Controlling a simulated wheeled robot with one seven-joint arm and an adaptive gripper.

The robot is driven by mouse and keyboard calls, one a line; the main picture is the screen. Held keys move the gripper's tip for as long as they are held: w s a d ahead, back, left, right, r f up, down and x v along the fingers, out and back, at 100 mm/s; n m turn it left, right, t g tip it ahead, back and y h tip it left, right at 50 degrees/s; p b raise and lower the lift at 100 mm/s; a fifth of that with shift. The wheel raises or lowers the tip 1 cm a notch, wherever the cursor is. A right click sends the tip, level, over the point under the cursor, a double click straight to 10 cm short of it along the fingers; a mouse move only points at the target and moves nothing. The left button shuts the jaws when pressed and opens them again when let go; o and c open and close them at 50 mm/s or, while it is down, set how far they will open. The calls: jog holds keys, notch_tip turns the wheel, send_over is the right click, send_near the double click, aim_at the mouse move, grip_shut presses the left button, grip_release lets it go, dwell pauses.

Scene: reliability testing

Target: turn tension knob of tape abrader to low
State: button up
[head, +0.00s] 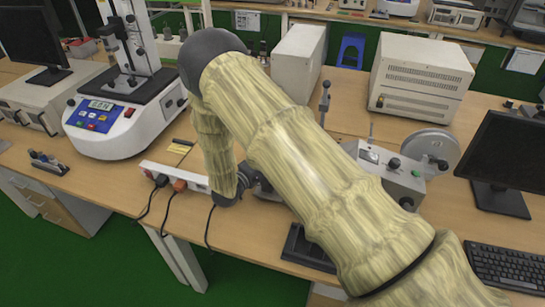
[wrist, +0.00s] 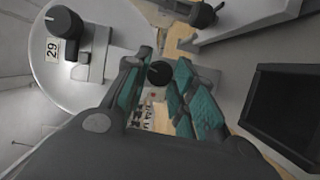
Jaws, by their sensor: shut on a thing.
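The tape abrader is the light grey machine (head: 385,180) on the bench at right of centre, with a small panel, dark knobs and a large pale disc (head: 432,148). My arm crosses in front and hides part of it. In the wrist view, a round black knob (wrist: 159,74) with a light mark sits between the teal pads of my gripper (wrist: 161,68). My gripper is shut on this knob; the pad contact is partly hidden. Printed markings show below it between the fingers.
A black monitor (head: 507,155) and keyboard (head: 505,264) stand right of the abrader. A white tester (head: 125,125) and a power strip (head: 175,177) are at left. White boxes (head: 420,78) stand behind.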

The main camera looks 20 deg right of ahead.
jog(key=shift+s+a+f, duration=0.1)
jog(key=shift+s+f, duration=0.05)
jog(key=shift+f, duration=0.1)
jog(key=o, duration=0.9)
jog(key=shift+c, duration=0.2)
jog(key=shift+o, duration=0.9)
jog(key=shift+r, duration=0.1)
jog(key=shift+r, duration=0.1)
jog(key=shift+v, duration=3.95)
